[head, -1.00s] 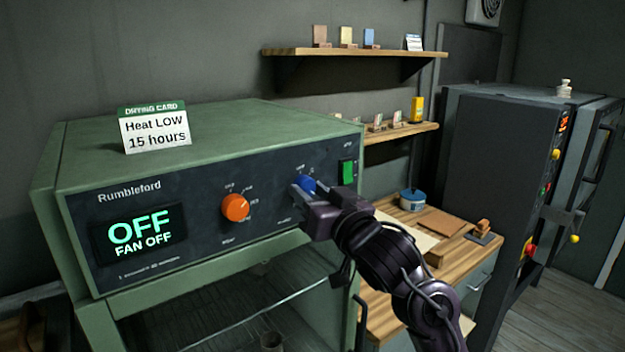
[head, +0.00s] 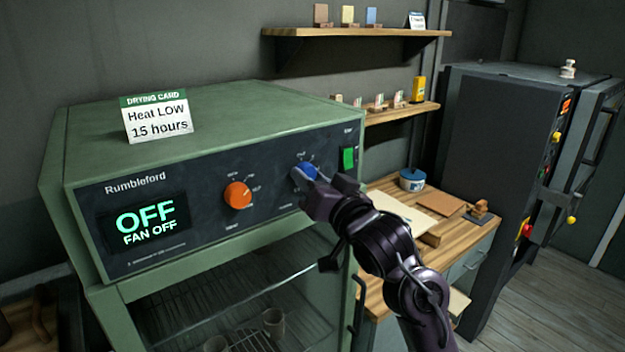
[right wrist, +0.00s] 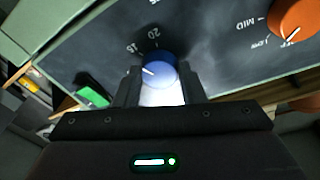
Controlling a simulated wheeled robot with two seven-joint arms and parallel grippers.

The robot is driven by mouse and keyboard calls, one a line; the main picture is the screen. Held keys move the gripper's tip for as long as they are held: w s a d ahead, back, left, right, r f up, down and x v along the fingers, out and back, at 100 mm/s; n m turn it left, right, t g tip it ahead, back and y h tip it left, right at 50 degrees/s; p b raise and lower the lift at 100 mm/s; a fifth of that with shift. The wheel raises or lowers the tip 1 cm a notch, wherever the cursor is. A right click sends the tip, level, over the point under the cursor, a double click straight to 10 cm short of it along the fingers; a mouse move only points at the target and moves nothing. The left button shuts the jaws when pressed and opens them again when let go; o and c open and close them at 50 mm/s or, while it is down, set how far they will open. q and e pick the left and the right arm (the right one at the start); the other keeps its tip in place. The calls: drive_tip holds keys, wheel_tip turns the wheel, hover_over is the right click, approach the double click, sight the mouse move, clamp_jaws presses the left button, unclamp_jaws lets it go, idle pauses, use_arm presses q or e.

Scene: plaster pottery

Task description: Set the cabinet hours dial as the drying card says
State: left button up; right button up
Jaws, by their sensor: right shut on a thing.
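The drying card (head: 157,118) stands on top of the green cabinet (head: 240,112) and reads "Heat LOW 15 hours". The blue dial (head: 304,172) is on the dark front panel; it also shows in the right wrist view (right wrist: 158,69). My right gripper (head: 318,182) is shut on the blue dial, one finger on each side in the right wrist view (right wrist: 160,88). Marks 15 and 20 show beside the dial there; its white pointer line's exact setting is hard to tell. The display (head: 148,224) reads "OFF" and "FAN OFF". My left gripper is not in view.
An orange dial (head: 238,195) sits left of the blue one. A green switch (head: 348,158) is right of it, close to my gripper. A wooden workbench (head: 455,232) and shelves (head: 360,32) stand to the right, beside a dark kiln-like cabinet (head: 490,150).

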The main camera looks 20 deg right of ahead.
drive_tip(key=o, duration=1)
drive_tip(key=shift+s+f, duration=0.1)
drive_tip(key=b+v, duration=0.2)
drive_tip(key=v, duration=0.5)
drive_tip(key=shift+s, duration=0.3)
